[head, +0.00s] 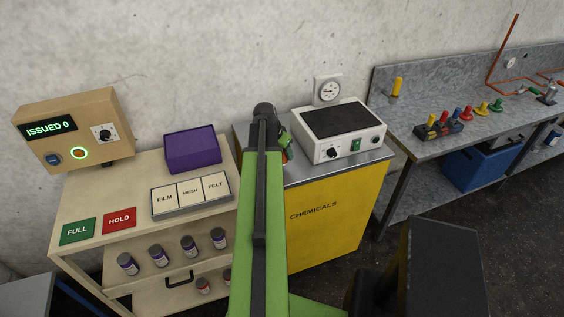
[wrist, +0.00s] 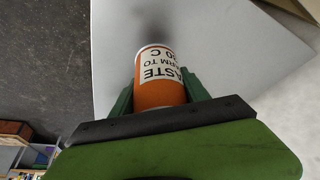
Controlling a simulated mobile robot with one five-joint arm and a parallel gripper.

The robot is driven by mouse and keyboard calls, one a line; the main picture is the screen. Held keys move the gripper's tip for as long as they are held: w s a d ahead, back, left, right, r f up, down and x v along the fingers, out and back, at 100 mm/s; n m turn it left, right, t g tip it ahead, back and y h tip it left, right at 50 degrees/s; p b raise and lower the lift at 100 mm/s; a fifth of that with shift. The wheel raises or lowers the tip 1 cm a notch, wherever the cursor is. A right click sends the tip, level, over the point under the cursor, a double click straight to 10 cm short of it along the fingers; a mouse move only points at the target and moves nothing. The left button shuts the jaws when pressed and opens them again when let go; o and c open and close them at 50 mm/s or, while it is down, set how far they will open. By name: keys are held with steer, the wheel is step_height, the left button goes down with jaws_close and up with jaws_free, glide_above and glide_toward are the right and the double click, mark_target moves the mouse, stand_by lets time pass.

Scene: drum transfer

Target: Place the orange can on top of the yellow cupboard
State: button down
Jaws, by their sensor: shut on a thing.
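The orange can (wrist: 160,93) with a white label is between the green fingers of my gripper (wrist: 158,98) in the wrist view. The gripper is shut on it. In the head view my gripper (head: 287,146) is over the left part of the cupboard top, and my arm hides most of it and the can. The yellow cupboard (head: 335,235) is marked CHEMICALS and has a grey top, which also shows beyond the can in the wrist view (wrist: 235,50). A dark shadow lies by the can's far end. I cannot tell whether the can touches the top.
A white hotplate (head: 340,130) stands on the cupboard top, right of my gripper. A purple box (head: 192,150) and a tray of labelled cards sit on the beige cart (head: 100,190) at left. A grey workbench (head: 420,145) with coloured plugs is at right.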

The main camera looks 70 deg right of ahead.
step_height(320, 180, down, 4)
steer(key=shift+r+b, duration=0.2)
steer(key=shift+b, duration=1.05)
steer(key=shift+r, duration=0.25)
steer(key=shift+f, duration=0.2)
steer(key=c, duration=0.6)
jaws_free()
steer(key=shift+o, duration=0.2)
